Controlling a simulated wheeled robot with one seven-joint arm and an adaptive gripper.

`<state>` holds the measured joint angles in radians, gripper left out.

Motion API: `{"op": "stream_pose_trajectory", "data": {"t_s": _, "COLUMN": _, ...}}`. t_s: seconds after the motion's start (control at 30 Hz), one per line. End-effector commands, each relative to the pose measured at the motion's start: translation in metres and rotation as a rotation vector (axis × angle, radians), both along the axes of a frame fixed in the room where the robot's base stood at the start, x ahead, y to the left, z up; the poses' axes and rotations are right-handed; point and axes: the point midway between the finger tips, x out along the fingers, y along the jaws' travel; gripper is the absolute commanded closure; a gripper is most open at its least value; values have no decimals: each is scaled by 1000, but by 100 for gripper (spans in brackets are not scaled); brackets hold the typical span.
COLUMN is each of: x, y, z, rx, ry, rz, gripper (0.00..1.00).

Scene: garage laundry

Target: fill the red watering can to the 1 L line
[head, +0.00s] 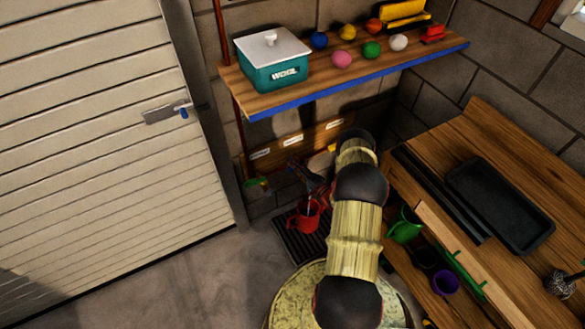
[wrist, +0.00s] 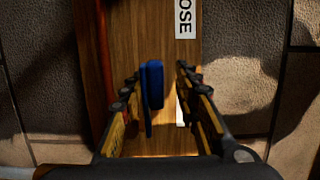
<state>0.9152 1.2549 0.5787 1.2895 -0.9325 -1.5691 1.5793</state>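The red watering can (head: 306,217) stands on a dark floor grate by the back wall in the head view. A thin pale line, which looks like water, comes down into it from above. Its 1 L line and water level are too small to make out. In the wrist view a blue lever (wrist: 153,84) sits on a wooden board (wrist: 160,30), beside a white label whose visible letters read "OSE". My gripper (wrist: 159,80) is open, with one finger on each side of the blue lever. The left finger is close to the lever; I cannot tell whether it touches.
A shelf (head: 340,75) with a teal box (head: 275,72) and several coloured balls hangs above. At right is a wooden bench (head: 500,130) with a black tray (head: 500,205). A green can (head: 404,226) and purple cup (head: 445,283) are below it. Floor at left is clear.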

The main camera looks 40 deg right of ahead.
Motion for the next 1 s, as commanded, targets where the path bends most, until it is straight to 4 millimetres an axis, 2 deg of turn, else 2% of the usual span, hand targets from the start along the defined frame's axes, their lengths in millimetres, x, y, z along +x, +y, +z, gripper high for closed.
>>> {"op": "stream_pose_trajectory", "data": {"t_s": 0.37, "x": -8, "y": 1, "z": -4, "rx": 5, "ry": 7, "rz": -2, "gripper": 67}}
{"op": "stream_pose_trajectory", "data": {"t_s": 0.47, "x": -22, "y": 0, "z": -4, "rx": 5, "ry": 8, "rz": -5, "gripper": 67}}
{"op": "stream_pose_trajectory", "data": {"t_s": 0.8, "x": -89, "y": -2, "z": -4, "rx": 4, "ry": 5, "rz": -6, "gripper": 67}}
{"op": "stream_pose_trajectory", "data": {"t_s": 1.0, "x": -114, "y": -2, "z": -3, "rx": 3, "ry": 5, "rz": -4, "gripper": 67}}
